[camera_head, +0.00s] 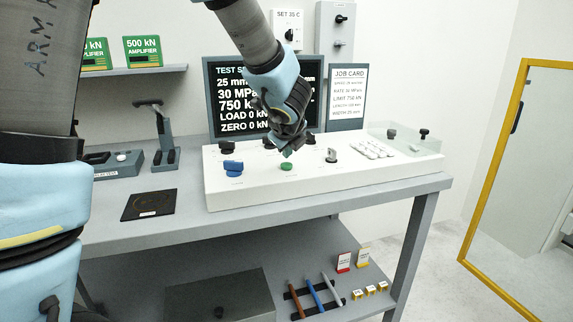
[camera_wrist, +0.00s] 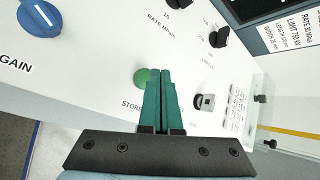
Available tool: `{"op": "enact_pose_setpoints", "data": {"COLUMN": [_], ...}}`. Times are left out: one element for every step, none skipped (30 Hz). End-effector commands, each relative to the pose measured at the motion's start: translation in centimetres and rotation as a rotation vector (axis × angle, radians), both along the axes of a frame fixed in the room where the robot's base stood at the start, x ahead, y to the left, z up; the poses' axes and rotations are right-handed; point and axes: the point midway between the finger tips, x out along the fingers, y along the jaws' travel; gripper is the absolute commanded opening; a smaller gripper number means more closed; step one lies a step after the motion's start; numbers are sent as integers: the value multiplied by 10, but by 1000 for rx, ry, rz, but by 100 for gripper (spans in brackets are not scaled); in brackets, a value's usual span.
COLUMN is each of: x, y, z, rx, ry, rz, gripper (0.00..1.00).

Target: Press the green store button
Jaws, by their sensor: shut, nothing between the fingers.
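The green store button (camera_head: 286,166) is a small round cap on the front part of the white control panel (camera_head: 255,195). It also shows in the wrist view (camera_wrist: 141,77), partly hidden behind my fingers, with the label STORE below it. My gripper (camera_head: 287,153) is shut and empty, pointing down at the panel just above the button. In the wrist view my gripper's dark green fingers (camera_wrist: 166,72) lie together, with the tips overlapping the button's right edge. I cannot tell whether they touch it.
A blue GAIN knob (camera_head: 233,168) stands left of the button. A grey-capped switch (camera_head: 331,155) stands to its right, and several black knobs are behind. Several white keys (camera_head: 372,148) lie farther right. The screen (camera_head: 225,100) and job card (camera_head: 348,92) rise behind the panel.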

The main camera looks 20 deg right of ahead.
Motion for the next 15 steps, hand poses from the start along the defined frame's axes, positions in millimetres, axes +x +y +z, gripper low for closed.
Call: {"op": "enact_pose_setpoints", "data": {"x": [0,0,0,0,0,0,0,0,0,0,0,0,0,0,0], "y": [0,0,0,0,0,0,0,0,0,0,0,0,0,0,0], "z": [0,0,0,0,0,0,0,0,-1,-1,-2,-3,-4,-5,-7], "rx": [0,0,0,0,0,0,0,0,0,0,0,0,0,1,0], "ry": [0,0,0,0,0,0,0,0,0,0,0,0,0,0,-1], "rz": [0,0,0,0,0,0,0,0,0,0,0,0,0,-1,-1], "gripper": [0,0,0,0,0,0,0,0,0,0,0,0,0,0,0]}}
